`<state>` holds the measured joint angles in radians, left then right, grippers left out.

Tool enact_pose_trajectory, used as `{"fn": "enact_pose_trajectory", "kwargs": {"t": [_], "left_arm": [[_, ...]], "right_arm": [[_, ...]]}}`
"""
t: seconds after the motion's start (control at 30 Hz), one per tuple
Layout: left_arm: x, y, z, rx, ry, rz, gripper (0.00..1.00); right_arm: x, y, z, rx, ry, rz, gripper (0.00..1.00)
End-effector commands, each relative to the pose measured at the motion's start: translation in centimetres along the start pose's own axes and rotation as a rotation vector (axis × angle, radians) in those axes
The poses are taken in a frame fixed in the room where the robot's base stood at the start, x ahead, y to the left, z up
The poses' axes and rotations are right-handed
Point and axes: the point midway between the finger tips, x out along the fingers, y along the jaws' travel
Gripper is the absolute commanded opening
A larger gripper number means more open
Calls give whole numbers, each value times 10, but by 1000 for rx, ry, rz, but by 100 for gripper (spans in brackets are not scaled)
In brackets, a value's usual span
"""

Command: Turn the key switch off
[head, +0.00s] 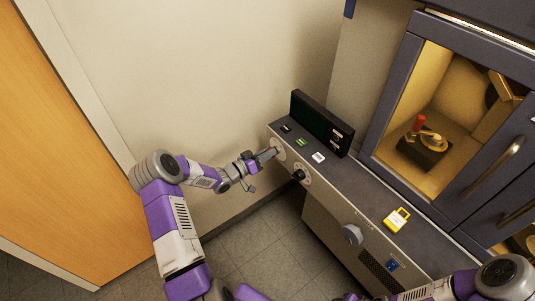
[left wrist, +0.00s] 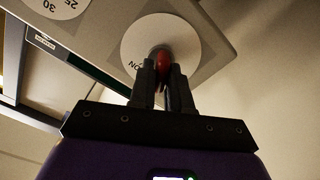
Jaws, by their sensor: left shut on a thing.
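The key switch is a round white plate (head: 276,144) at the left end of the grey console's front panel. In the left wrist view the plate (left wrist: 185,40) fills the top middle, with letters that look like "ON" near its lower left edge. A red key (left wrist: 162,62) stands out from its middle. My left gripper (left wrist: 161,88) is shut on the red key, one dark finger on each side of it. In the head view this gripper (head: 268,155) reaches the panel from the left, and the key is mostly hidden. My right gripper is not in view.
A black knob (head: 299,175) on a numbered dial sits just right of the switch, and a grey knob (head: 352,234) farther right. Floor (head: 255,238) before the console is clear.

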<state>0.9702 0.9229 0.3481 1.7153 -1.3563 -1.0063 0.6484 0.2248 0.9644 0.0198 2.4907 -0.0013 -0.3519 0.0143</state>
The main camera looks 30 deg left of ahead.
Motion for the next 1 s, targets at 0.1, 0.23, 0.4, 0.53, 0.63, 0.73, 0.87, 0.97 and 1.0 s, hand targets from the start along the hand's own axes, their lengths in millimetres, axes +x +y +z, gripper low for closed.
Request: {"fn": "enact_pose_trajectory", "kwargs": {"t": [0.1,0.23,0.4,0.53,0.63,0.73,0.87,0.97,1.0], "left_arm": [[0,0,0,-4,0,0,0],[0,0,0,-4,0,0,0],[0,0,0,-4,0,0,25],[0,0,0,-4,0,-1,38],[0,0,0,-3,0,0,38],[0,0,0,-3,0,0,38],[-8,-1,0,-3,-1,-3,38],[-22,0,-1,-3,-1,-4,38],[-30,0,-1,-4,-2,-5,38]], "right_arm": [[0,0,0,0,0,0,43],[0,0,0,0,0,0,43],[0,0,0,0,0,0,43],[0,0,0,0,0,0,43],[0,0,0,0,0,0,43],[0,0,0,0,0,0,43],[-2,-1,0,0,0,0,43],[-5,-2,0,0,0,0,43],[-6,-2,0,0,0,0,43]]}}
